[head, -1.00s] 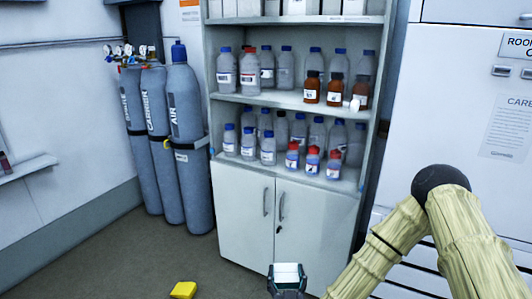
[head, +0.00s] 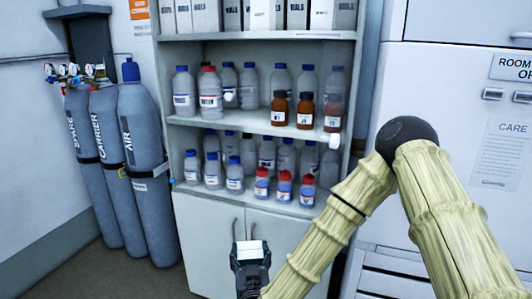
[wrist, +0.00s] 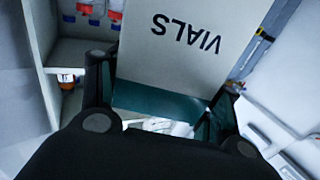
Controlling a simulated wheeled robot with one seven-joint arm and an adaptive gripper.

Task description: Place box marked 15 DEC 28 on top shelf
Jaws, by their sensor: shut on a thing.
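My gripper (head: 250,262) is shut on a white box (head: 252,246), low in front of the cabinet doors in the head view. In the wrist view the box (wrist: 180,50) fills the upper middle, its word VIALS upside down, between the two fingers of my gripper (wrist: 160,98). No date is readable on it. The top shelf (head: 235,36) in view is at the top of the shelf unit and carries several white boxes marked VIALS (head: 262,14), standing side by side. The held box is well below that shelf and apart from it.
Lower shelves hold several clear bottles (head: 210,92), brown bottles (head: 305,112) and small red-capped bottles (head: 284,186). Gas cylinders (head: 140,165) stand left of the unit, and a white cabinet (head: 450,85) is at right. The top row has small gaps between boxes.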

